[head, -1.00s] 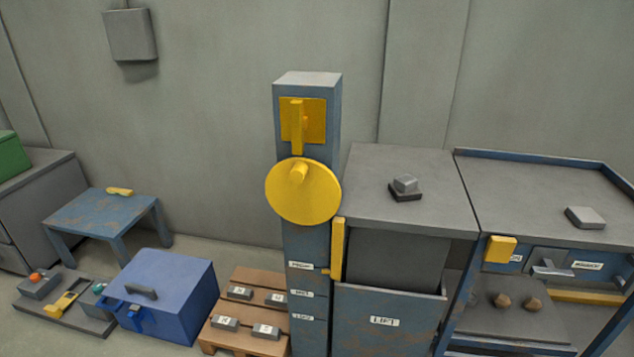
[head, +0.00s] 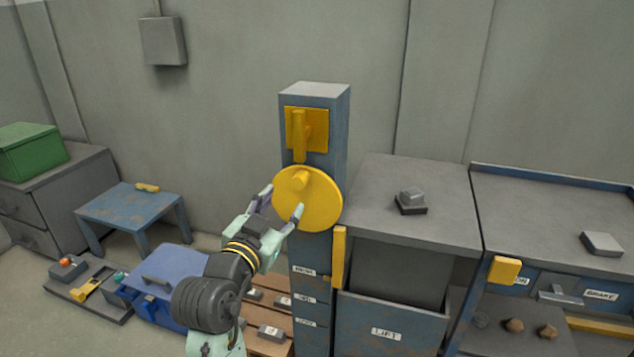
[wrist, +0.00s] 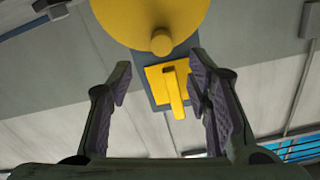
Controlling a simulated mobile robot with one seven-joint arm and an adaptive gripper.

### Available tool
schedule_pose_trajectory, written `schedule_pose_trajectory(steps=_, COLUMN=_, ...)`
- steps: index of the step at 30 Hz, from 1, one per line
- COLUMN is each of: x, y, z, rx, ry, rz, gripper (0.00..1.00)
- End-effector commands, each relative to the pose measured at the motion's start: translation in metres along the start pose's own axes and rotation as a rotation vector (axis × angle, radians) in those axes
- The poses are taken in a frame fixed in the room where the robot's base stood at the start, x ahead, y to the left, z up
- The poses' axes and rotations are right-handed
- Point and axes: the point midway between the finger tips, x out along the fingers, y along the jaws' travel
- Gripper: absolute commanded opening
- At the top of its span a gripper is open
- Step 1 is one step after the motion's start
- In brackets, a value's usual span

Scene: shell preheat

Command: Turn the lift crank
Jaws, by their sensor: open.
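The lift crank is a round yellow disc (head: 318,211) with a short knob (head: 300,180) standing out from it, on the front of a blue column (head: 322,263). The knob sits at the upper left of the disc. My gripper (head: 283,202) is open and empty, in front of the disc's left side and below the knob. In the wrist view the disc (wrist: 150,12) and knob (wrist: 161,42) lie beyond the two fingertips (wrist: 158,75), with the knob roughly between them. I see no contact with the knob.
A yellow lever (head: 299,135) on a yellow plate is above the crank. A yellow pointer (head: 339,257) stands beside the column, next to the LIFT bin (head: 388,325). The grey cabinet top (head: 455,215) is at right. A blue chest (head: 160,270) and pallet (head: 280,318) are low at left.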

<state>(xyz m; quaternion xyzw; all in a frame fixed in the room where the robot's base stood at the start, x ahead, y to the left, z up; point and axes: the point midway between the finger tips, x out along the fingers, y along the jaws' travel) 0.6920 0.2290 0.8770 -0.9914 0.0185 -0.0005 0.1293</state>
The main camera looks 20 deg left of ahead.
Motion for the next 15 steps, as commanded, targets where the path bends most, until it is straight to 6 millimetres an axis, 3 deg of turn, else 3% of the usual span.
schedule_pose_trajectory(steps=9, x=0.059, y=0.0, z=-0.004, rx=0.0, ry=0.001, rz=0.001, gripper=0.46)
schedule_pose_trajectory(steps=15, x=0.087, y=-0.001, z=-0.003, rx=0.001, ry=0.002, rz=-0.001, gripper=0.46)
